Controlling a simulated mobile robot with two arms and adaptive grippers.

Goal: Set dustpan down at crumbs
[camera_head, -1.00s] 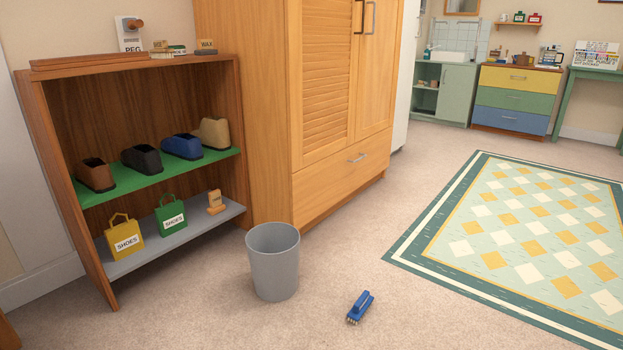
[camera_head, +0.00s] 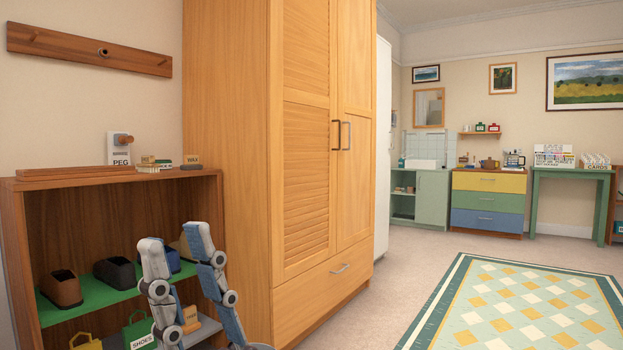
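No dustpan and no crumbs show in this view. The floor close to me lies below the picture's lower edge.
The wooden shoe shelf (camera_head: 18,240) with several shoes and bags stands at left, partly hidden by my gripper. A tall wooden wardrobe (camera_head: 232,130) stands beside it. A patterned rug (camera_head: 520,310) lies at right. Carpet (camera_head: 400,275) is clear between wardrobe and rug.

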